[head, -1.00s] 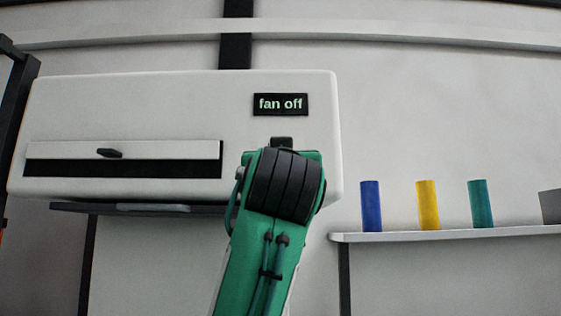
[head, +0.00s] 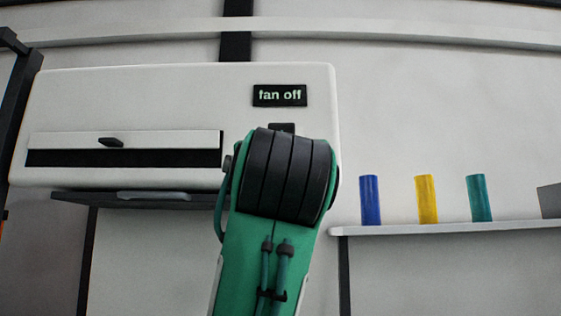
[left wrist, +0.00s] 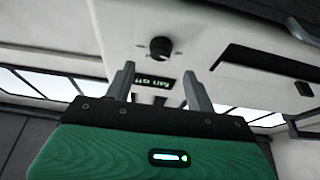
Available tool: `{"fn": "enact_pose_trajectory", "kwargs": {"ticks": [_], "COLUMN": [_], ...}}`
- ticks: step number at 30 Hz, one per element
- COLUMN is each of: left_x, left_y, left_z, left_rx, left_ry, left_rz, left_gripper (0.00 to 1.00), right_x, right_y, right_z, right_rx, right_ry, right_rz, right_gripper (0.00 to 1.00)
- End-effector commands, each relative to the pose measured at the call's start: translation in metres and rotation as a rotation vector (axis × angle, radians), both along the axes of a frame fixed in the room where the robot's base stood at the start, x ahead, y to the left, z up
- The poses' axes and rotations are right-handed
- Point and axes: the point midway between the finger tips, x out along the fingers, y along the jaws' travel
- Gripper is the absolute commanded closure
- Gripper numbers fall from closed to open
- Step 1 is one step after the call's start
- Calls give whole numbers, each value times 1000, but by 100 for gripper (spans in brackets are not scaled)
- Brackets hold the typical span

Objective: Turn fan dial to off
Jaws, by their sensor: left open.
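The fan unit is a white box (head: 180,92) on the wall with a black sign (head: 279,96) reading "fan off". The round black dial (left wrist: 160,48) shows in the left wrist view, on the white panel close to the sign, which appears upside down there (left wrist: 153,84). My left gripper (left wrist: 159,70) is open, with its two grey fingers apart and nothing between them that I can see touching. The dial appears beyond the fingertips, apart from them. In the head view my green and black arm hides the dial area and the fingers. My right gripper is not in view.
The box has a dark slot with a white flap and small black handle (head: 110,142), left of my arm. A dark tray (head: 140,199) juts out below it. A white shelf (head: 450,229) at right holds blue, yellow and teal rolls.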

Motion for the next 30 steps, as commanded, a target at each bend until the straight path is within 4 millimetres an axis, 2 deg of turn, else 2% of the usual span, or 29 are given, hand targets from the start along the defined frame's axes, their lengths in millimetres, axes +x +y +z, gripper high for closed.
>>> {"fn": "enact_pose_trajectory", "kwargs": {"ticks": [1, 3, 6, 12, 30], "left_x": [-12, -26, -42, -60, -62], "left_y": [0, 0, 0, 0, 0], "left_z": [-8, -13, -19, -25, -26], "left_rx": [-1, -1, -1, 0, 0], "left_ry": [-4, -4, -5, -2, 0], "left_rz": [-2, 0, 0, 0, 0], "left_gripper": [45, 45, 45, 45, 45], "right_x": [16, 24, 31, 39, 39], "right_y": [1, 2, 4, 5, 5], "right_z": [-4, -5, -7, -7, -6], "right_rx": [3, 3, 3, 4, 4], "right_ry": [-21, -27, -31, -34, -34], "right_rz": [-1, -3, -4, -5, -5], "right_gripper": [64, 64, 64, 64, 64]}}
